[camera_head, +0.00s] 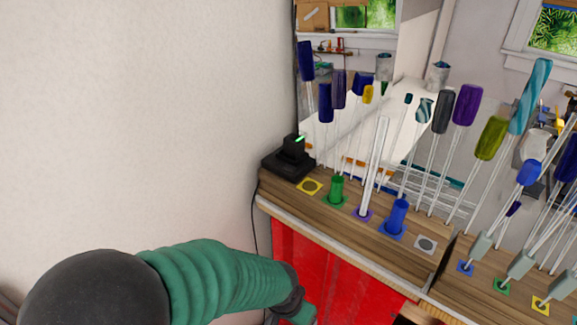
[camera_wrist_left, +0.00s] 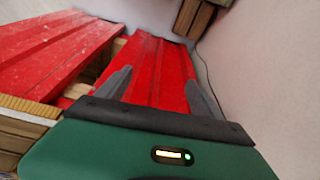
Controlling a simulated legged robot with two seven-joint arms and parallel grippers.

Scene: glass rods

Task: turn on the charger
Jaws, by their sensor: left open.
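The charger, a black block on a black base (camera_head: 292,152), stands at the left end of the wooden shelf in the head view. A small green light shows on its upper right side. My green left arm reaches in from the bottom left, low in front of the shelf and below the charger. Its fingers are cut off or hidden there. In the left wrist view my left gripper (camera_wrist_left: 158,90) has its two grey fingers apart with nothing between them, facing red boards. The charger does not show clearly in that view. My right gripper is not in view.
Right of the charger the wooden shelf (camera_head: 345,228) holds a green holder (camera_head: 337,189), a blue holder (camera_head: 396,215) and several upright glass rods with coloured ends. Red boards (camera_head: 318,275) front the shelf. A cable hangs at its left end by the bare wall (camera_head: 130,120).

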